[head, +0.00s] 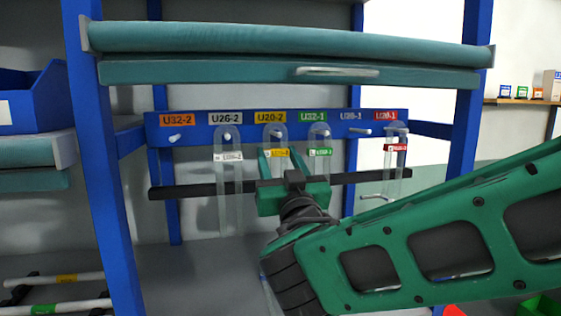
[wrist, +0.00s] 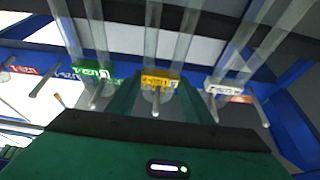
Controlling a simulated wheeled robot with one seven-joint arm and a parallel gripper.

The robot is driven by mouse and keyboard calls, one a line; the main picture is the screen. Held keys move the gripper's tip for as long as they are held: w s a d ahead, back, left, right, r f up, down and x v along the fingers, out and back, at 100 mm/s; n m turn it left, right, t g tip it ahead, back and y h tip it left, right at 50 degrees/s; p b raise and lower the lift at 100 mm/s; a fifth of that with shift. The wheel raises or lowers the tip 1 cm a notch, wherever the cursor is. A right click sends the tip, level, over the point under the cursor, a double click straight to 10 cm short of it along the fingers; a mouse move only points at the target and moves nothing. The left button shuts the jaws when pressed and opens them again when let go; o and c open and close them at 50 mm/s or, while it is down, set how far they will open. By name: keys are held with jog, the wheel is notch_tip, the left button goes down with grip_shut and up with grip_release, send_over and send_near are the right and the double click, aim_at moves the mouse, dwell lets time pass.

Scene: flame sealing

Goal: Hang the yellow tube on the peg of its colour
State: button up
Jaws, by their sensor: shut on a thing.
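The yellow tube (head: 278,133) is a clear inverted U with a yellow label, upright at the yellow U20-2 sign (head: 270,117) on the blue rail. My gripper (head: 281,158) is shut on it just below the bend; the fingers flank the yellow label (wrist: 160,79) in the wrist view. The peg below the yellow sign (wrist: 156,105) shows within the tube's bend, so the bend appears to be around it. I cannot tell whether the tube rests on the peg. My gripper and wrist hide its lower legs in the head view.
White-labelled (head: 228,165), green-labelled (head: 320,160) and red-labelled (head: 396,155) tubes hang at their own signs, the first two close beside my gripper. The orange-sign peg (head: 175,137) and blue-sign peg (head: 360,131) are bare. A black bar (head: 180,191) crosses below the rail.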

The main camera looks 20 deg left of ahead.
jog(key=o, duration=1.9)
jog(key=shift+s, duration=0.1)
jog(key=v, duration=0.5)
jog(key=r+v, duration=0.1)
jog(key=v, duration=0.2)
jog(key=shift+s+d+f, duration=0.1)
jog(key=shift+s+d, duration=0.15)
jog(key=shift+s, duration=0.05)
dwell(1.3)
jog(key=shift+s, duration=0.15)
